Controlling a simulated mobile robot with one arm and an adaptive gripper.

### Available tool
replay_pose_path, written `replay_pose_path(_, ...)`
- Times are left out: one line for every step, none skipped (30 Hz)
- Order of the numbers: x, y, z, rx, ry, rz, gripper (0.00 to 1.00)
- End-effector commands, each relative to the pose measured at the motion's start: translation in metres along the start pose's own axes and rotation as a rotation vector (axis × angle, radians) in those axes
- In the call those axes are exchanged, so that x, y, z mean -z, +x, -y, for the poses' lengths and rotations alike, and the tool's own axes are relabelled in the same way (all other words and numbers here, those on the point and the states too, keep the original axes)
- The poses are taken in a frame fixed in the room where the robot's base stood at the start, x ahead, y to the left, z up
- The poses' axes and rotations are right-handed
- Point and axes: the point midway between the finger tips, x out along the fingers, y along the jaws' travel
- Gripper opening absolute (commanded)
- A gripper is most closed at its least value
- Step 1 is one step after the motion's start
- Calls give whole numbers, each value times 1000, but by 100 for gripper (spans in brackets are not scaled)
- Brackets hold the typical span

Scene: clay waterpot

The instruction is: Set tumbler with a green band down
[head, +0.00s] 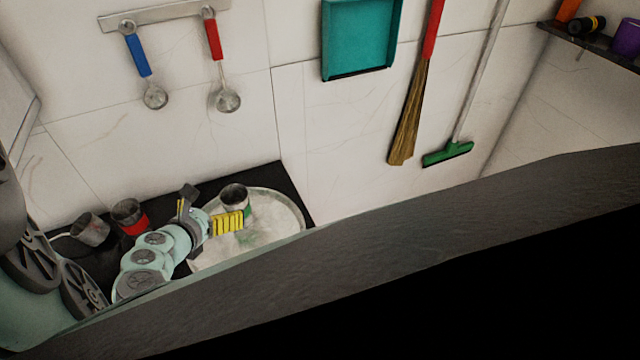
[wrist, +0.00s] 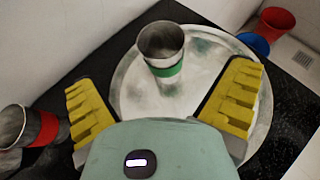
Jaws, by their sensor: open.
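The tumbler with a green band (wrist: 161,48) is grey metal and stands upright on a round pale tray (wrist: 135,96) in the wrist view. In the head view the tumbler (head: 236,198) is on the same tray (head: 286,212), its band partly hidden by my gripper. My gripper (wrist: 162,98) has its yellow ribbed fingers spread wide on either side, with the tumbler ahead between them and not touched. In the head view my gripper (head: 226,222) reaches over the tray from the left.
A tumbler with a red band (wrist: 36,126) stands left of the tray. Another grey tumbler (head: 90,229) is at the far left of the black counter (head: 262,176). A red bucket (wrist: 275,22) and a blue container (wrist: 254,43) are beyond the tray. Utensils hang on the wall.

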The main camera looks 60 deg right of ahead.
Motion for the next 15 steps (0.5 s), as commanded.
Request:
replay_pose_path(1,-7,-2,-8,-2,1,100)
replay_pose_path(1,-10,-2,-8,-2,2,100)
replay_pose_path(1,-14,-2,-6,-2,2,100)
replay_pose_path(1,-16,-2,-5,-3,1,100)
replay_pose_path(1,-19,-1,-4,-4,1,100)
replay_pose_path(1,-21,-1,-4,-3,1,100)
replay_pose_path(1,-23,-1,-4,-3,1,100)
replay_pose_path(1,-24,-2,-5,-2,1,100)
replay_pose_path(0,-26,-2,-6,-1,1,100)
replay_pose_path(0,-27,-2,-6,0,1,100)
replay_pose_path(0,-28,-2,-5,0,1,100)
replay_pose_path(0,-28,-2,-5,0,1,100)
replay_pose_path(0,-29,-1,-4,0,1,100)
replay_pose_path(0,-29,-1,-4,1,1,100)
replay_pose_path(0,-29,-1,-3,1,0,100)
